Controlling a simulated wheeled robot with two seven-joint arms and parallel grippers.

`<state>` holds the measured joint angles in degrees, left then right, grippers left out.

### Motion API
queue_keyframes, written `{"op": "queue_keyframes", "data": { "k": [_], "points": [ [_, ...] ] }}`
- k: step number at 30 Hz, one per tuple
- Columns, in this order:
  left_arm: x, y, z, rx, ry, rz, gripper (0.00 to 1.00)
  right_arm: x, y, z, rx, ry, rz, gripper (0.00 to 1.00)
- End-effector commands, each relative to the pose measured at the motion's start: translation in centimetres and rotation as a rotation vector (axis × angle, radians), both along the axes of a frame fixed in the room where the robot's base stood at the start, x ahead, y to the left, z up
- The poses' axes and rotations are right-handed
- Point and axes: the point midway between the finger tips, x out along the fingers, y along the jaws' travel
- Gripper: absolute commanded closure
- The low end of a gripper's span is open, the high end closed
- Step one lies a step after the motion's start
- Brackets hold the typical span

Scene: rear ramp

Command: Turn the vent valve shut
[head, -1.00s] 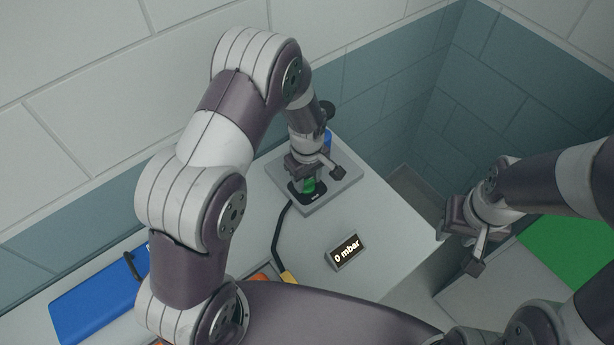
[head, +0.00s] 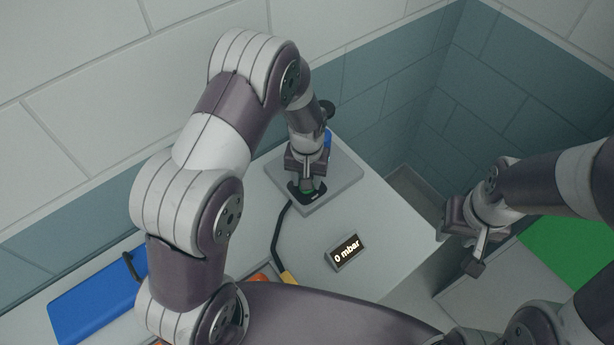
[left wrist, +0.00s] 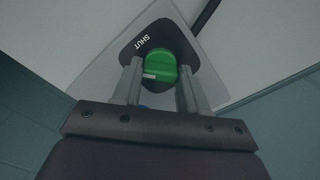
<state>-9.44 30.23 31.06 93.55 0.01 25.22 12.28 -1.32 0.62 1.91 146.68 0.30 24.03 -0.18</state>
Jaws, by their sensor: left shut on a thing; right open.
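The vent valve is a round green knob (left wrist: 157,64) on a black plate (left wrist: 183,46) in the left wrist view. White lettering on the plate, at the knob's upper left, reads SHUT. A short white mark shows on the knob's lower left side. My left gripper (left wrist: 160,88) is shut on the knob, one finger on each side. In the head view my left gripper (head: 306,183) points down over the plate and mostly hides the knob. My right gripper (head: 461,242) is open and empty at the right, well away from the valve.
A display (head: 344,253) reading 0 mbar stands on the pale counter (head: 380,225). A black hose (head: 276,235) with a yellow end runs from the valve. A blue object (head: 95,300) lies at lower left. A tiled wall (head: 90,110) rises behind; a green surface (head: 575,245) is at right.

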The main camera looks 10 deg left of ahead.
Motion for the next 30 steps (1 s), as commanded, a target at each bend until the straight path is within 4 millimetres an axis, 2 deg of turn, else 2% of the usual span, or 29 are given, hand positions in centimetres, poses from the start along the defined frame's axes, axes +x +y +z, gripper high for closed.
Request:
{"op": "queue_keyframes", "data": {
  "k": [18, 30],
  "points": [
    [0.22, -0.01, 0.26, 0.000, -0.006, -0.532, 0.88, 0.00, 0.00, -0.10, 0.000, 0.000, 0.000, 0.60],
    [0.27, -0.01, 0.30, 0.000, -0.007, -0.703, 0.88, 0.01, 0.00, -0.13, 0.000, 0.000, 0.000, 0.60]
  ]
}}
